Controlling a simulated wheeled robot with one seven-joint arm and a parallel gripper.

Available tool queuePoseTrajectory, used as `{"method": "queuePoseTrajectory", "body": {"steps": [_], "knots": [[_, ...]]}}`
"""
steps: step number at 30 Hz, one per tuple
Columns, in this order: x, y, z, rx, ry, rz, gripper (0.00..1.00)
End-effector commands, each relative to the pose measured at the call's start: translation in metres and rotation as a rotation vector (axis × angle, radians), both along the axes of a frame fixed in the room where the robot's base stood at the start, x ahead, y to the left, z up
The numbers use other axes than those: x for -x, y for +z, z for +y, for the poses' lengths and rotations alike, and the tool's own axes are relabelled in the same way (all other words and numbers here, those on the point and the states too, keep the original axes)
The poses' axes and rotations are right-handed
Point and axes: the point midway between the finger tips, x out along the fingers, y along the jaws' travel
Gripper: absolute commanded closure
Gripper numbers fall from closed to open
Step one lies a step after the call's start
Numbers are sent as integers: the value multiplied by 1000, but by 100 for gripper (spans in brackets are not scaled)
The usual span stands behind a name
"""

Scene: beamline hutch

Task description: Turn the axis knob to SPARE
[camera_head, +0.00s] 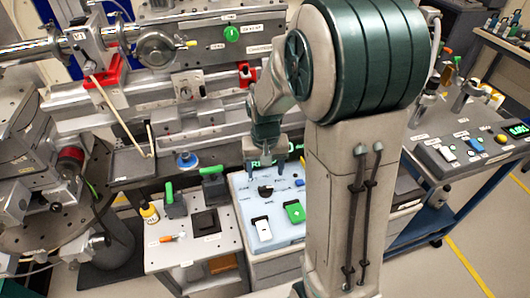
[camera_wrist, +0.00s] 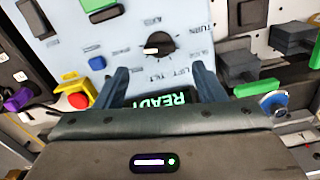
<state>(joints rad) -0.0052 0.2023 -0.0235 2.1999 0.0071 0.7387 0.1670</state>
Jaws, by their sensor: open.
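The black round axis knob (camera_wrist: 163,43) sits on a pale blue panel (camera_wrist: 130,18). In the wrist view its white pointer mark faces left, towards a small label I cannot read. Labels around it include TURN, LIFT and TILT, seen upside down; I cannot make out SPARE. In the head view the knob (camera_head: 265,190) is small and dark on the panel. My gripper (camera_wrist: 160,72) is open and empty, its two fingers spread over the panel near the knob, apart from it. It also shows in the head view (camera_head: 289,172), above the panel's back edge.
A green READY display (camera_wrist: 165,98) lies behind the fingers. White (camera_head: 262,229) and green (camera_head: 295,212) switches and a blue button (camera_wrist: 97,63) share the panel. A red-and-yellow stop button (camera_wrist: 77,96) is beside it. Green-handled levers (camera_head: 212,178) stand left of the panel in the head view.

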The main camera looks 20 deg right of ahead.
Motion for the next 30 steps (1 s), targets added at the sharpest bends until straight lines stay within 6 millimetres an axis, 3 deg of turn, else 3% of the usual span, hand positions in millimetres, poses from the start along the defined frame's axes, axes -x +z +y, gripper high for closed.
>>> {"method": "queuePoseTrajectory", "body": {"steps": [6,12,30], "knots": [[0,46,0,0,0,-4,36],[0,67,0,0,0,-1,36],[1,71,0,-1,0,-2,36]]}}
